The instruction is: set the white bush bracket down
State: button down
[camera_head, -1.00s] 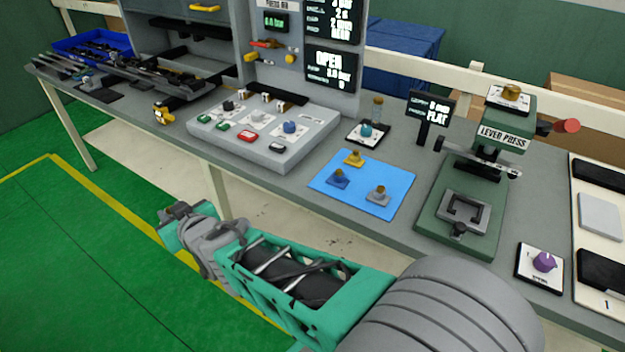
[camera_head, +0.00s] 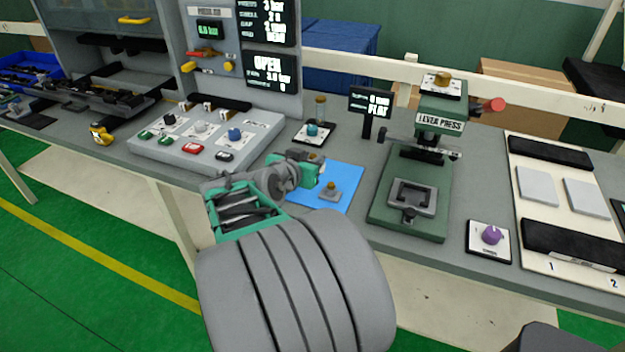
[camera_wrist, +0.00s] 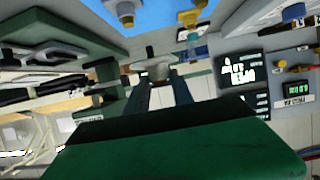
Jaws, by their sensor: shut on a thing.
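My gripper (camera_wrist: 160,80) is shut on the white bush bracket (camera_wrist: 158,71), which shows small and pale between the fingertips in the wrist view. In the head view my gripper (camera_head: 312,168) is over the left part of the blue mat (camera_head: 347,177); the held bracket cannot be made out there. A grey bracket with a brass bush (camera_head: 329,190) sits on the mat, to the right of my gripper. A yellow bracket (camera_wrist: 192,16) shows in the wrist view. My arm covers the mat's left part in the head view. The gap between held bracket and mat is unclear.
The green lever press (camera_head: 410,190) stands right of the mat. A control box with buttons (camera_head: 205,145) is to the left. A teal-knobbed unit (camera_head: 313,131) and a display sign (camera_head: 370,105) stand behind. A purple dial (camera_head: 490,236) is at the front right.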

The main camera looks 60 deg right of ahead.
jog(key=s+d+r+m+g, duration=0.1)
jog(key=s+d+m+g, duration=0.25)
jog(key=s, duration=0.35)
jog(key=p, duration=0.3)
send_over(340, 174)
jog(key=shift+n, duration=0.35)
notch_tip(340, 174, down, 10)
jog(key=shift+r, duration=0.1)
notch_tip(340, 174, down, 3)
jog(key=shift+r+p, duration=0.2)
jog(key=shift+p, duration=0.15)
jog(key=shift+f+b, duration=0.3)
jog(key=c, duration=1.1)
grip_release()
jog(key=shift+r, duration=0.1)
